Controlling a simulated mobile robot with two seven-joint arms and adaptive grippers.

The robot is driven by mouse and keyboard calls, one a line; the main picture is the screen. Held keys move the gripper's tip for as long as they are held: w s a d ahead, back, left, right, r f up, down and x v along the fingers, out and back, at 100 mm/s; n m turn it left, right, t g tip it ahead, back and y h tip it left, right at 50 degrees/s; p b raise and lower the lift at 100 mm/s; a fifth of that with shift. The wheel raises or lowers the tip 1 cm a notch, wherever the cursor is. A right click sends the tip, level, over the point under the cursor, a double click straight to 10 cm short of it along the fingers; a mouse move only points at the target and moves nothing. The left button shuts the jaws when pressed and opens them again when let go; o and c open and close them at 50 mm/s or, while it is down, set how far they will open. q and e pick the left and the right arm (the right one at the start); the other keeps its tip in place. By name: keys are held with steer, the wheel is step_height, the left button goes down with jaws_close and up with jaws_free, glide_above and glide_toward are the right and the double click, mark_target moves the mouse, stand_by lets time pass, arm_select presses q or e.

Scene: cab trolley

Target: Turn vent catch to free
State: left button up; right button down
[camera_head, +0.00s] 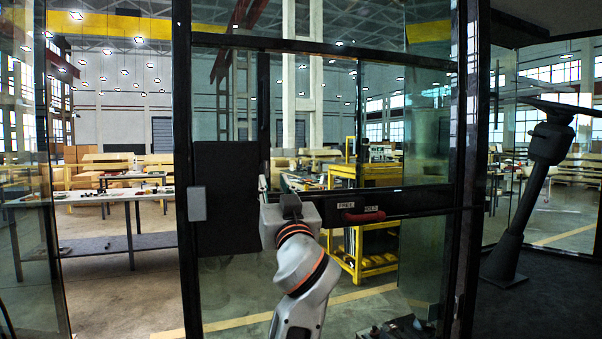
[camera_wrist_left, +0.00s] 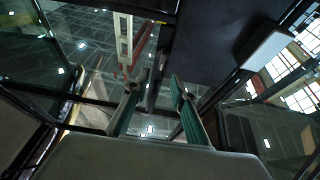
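The vent catch appears as a red handle (camera_head: 363,216) on the dark crossbar of the glazed cab front in the head view. It lies roughly level, below a HOLD label (camera_head: 371,209), with a FREE label (camera_head: 346,205) to its left. My left gripper (camera_head: 277,190) is at the crossbar, left of the labels and apart from the red handle. Its own wrist partly hides it there. In the left wrist view, the two green-sided fingers (camera_wrist_left: 160,79) stand apart with nothing seen held between them. I cannot make out the catch in that view. My right gripper is out of view.
A dark panel (camera_head: 228,198) with a grey box (camera_head: 197,203) is left of my gripper; the box also shows in the left wrist view (camera_wrist_left: 264,46). Dark window posts (camera_head: 467,150) frame the glass. A black post (camera_head: 525,190) stands at right. Benches and a yellow trolley are beyond the glass.

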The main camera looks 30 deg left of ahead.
mark_target(266, 164)
arm_select(q)
steer(key=x, duration=0.2)
steer(key=p+x, duration=0.1)
steer(key=x, duration=0.3)
steer(key=shift+s+a+r, duration=0.15)
steer(key=shift+a+r, duration=0.05)
steer(key=shift+r, duration=0.25)
steer(key=shift+x, duration=0.8)
steer(key=shift+f, duration=0.15)
steer(key=shift+c, duration=0.4)
jaws_close()
